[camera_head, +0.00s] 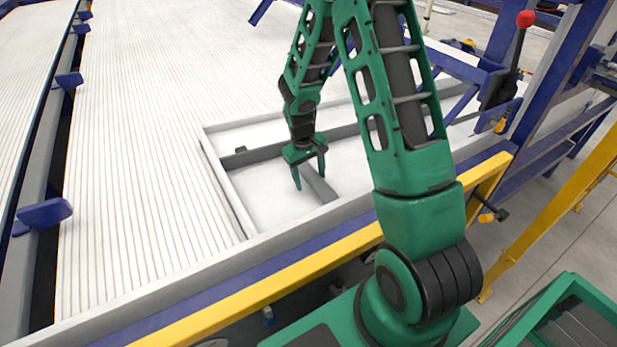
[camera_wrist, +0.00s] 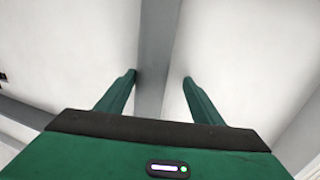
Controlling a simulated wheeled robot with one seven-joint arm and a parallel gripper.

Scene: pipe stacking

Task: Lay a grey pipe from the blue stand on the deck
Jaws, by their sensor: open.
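My gripper (camera_head: 309,181) points down inside a framed recess with a white floor, its two green fingers spread apart. A grey bar (camera_head: 319,187) runs beneath and between the fingers. In the wrist view the grey bar (camera_wrist: 155,55) passes lengthwise between the open fingertips (camera_wrist: 158,79), with a gap on each side. I cannot tell whether this bar is a loose pipe or part of the frame. A blue framework (camera_head: 560,85) stands at the right; I cannot tell whether it is the blue stand. The pale ribbed deck (camera_head: 130,170) lies left of the recess.
A grey crossbar (camera_head: 262,153) spans the recess behind my gripper. A yellow rail (camera_head: 290,265) and a blue beam edge the near side. A lever with a red knob (camera_head: 525,19) rises at the right. Blue brackets (camera_head: 45,213) line the far left.

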